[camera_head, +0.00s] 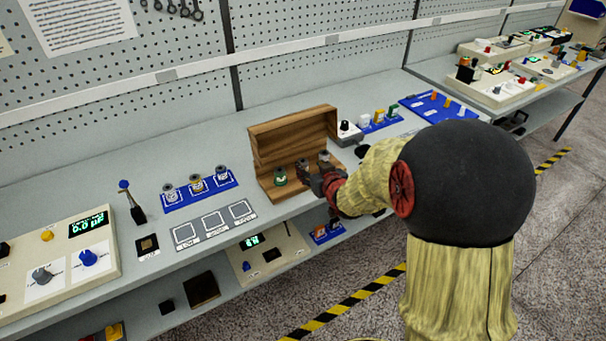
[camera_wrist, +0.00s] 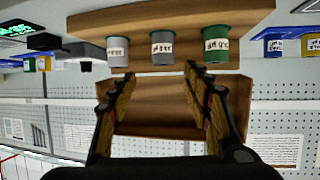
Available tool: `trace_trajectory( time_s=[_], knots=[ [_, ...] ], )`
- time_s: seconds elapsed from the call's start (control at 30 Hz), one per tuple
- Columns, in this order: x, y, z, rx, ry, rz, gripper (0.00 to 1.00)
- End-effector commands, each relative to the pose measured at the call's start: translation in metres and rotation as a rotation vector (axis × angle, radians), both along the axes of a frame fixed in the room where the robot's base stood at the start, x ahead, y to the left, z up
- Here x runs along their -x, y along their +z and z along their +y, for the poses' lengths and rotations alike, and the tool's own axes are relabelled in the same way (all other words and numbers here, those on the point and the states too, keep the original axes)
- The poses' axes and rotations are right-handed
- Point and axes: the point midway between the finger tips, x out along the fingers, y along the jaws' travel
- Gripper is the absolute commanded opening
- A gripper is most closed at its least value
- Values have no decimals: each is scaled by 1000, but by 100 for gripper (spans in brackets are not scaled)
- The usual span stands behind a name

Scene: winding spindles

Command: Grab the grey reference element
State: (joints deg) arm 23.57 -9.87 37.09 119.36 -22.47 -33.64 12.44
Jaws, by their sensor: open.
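Two grey elements and one green element stand in a row on a wooden stand with a tall back. In the wrist view, which looks upside down, a darker grey element (camera_wrist: 162,48) is in the middle, a lighter grey element (camera_wrist: 117,50) is left, and the green element (camera_wrist: 215,44) is right. Their labels are too small to read. My open gripper (camera_wrist: 160,72) is lined up with the middle grey element, fingertips just short of it or beginning to straddle it; I cannot tell which. In the head view, my gripper (camera_head: 317,180) is in front of the stand, partly hiding the grey elements.
The wooden stand (camera_head: 292,135) has a tall back close behind the elements. A blue tray (camera_head: 181,201) with several cylinders lies left, near three labelled pads (camera_head: 214,222). A small white device (camera_head: 346,131) and blue trays stand right.

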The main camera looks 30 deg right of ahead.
Motion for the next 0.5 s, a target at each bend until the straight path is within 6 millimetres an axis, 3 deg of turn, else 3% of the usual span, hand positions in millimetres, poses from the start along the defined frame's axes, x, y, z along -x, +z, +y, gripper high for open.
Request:
trace_trajectory(
  time_s=[0.03,0.5],
  knots=[
    [-2,-9,-4,-5,1,-13,49],
    [-42,-31,-6,-8,10,-37,49]
  ],
)
